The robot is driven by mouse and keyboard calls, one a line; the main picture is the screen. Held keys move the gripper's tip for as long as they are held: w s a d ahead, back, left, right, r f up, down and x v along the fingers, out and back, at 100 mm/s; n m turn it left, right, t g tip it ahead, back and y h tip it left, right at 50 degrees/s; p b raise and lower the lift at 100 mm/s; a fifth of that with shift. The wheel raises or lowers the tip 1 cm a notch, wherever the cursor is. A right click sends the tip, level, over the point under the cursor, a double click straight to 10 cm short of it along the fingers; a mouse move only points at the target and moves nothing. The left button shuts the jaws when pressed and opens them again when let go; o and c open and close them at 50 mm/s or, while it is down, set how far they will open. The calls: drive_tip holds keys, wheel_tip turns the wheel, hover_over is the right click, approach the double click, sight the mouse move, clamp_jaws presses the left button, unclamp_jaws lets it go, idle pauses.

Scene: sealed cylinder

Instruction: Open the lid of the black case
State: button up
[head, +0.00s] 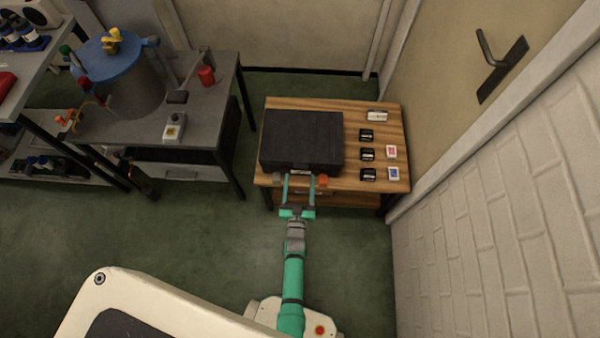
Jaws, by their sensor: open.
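The black case (301,138) lies shut on a small wooden table, with its lid down and its front edge facing me. My gripper (299,178) is at the middle of the case's front edge, near what looks like its handle or latch (300,172). Its two green fingers are spread apart and point at the case. I cannot tell whether they touch it. Nothing shows between the fingers apart from the case front.
Several small black items (367,155) and cards (391,151) lie on the wooden table (398,118) right of the case. A grey bench (218,95) with a blue-topped cylinder (110,58) stands left. A white brick wall (500,210) is close on the right. Green floor (170,240) is clear at left.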

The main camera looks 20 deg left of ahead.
sight(300, 168)
drive_tip(key=shift+x, duration=1.95)
drive_tip(key=shift+c, duration=0.3)
drive_tip(key=c, duration=1.5)
drive_tip(key=shift+o, duration=0.3)
